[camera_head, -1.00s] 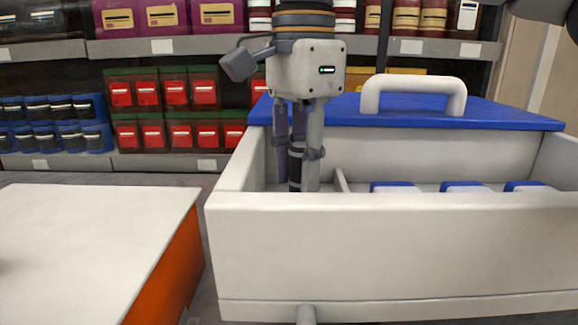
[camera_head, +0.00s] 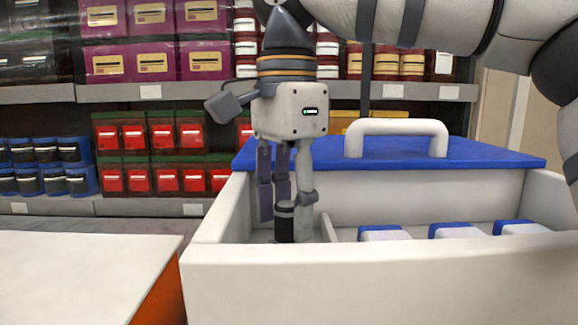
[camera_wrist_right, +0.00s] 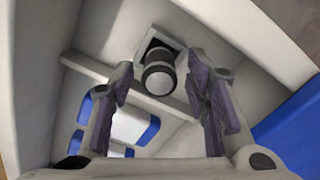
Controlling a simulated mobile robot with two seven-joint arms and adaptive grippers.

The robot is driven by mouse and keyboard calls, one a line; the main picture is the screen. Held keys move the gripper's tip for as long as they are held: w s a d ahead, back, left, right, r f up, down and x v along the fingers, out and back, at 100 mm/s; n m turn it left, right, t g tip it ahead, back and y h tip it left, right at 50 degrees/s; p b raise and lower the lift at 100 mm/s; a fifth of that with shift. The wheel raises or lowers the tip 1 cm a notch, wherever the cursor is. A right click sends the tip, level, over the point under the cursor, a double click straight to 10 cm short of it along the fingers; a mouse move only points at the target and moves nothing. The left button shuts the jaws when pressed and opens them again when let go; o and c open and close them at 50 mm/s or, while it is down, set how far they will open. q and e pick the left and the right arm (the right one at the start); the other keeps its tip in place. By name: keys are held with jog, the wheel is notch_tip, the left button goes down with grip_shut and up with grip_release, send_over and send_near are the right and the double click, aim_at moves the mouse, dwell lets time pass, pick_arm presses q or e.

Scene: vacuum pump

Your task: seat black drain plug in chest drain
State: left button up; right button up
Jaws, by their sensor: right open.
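The black drain plug (camera_head: 285,222), with a grey band, is upright inside the white chest (camera_head: 380,285), near its left end. The right wrist view shows the plug (camera_wrist_right: 158,78) at a square drain opening (camera_wrist_right: 152,45) in the chest floor. I cannot tell how deep the plug sits in it. My right gripper (camera_head: 283,228) points down into the chest above the plug. In the right wrist view its fingers (camera_wrist_right: 160,62) are apart, with clear gaps on both sides of the plug. My left gripper is not in view.
A low divider (camera_wrist_right: 85,67) runs beside the drain. Several blue-topped white blocks (camera_head: 385,234) lie in the chest's other compartment. The blue lid (camera_head: 480,150) with a white handle (camera_head: 398,128) is behind. A white-topped orange table (camera_head: 80,275) stands at left, stocked shelves behind.

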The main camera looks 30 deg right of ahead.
notch_tip(320, 180, up, 10)
jog(key=shift+r+p, duration=0.1)
jog(key=shift+p, duration=0.25)
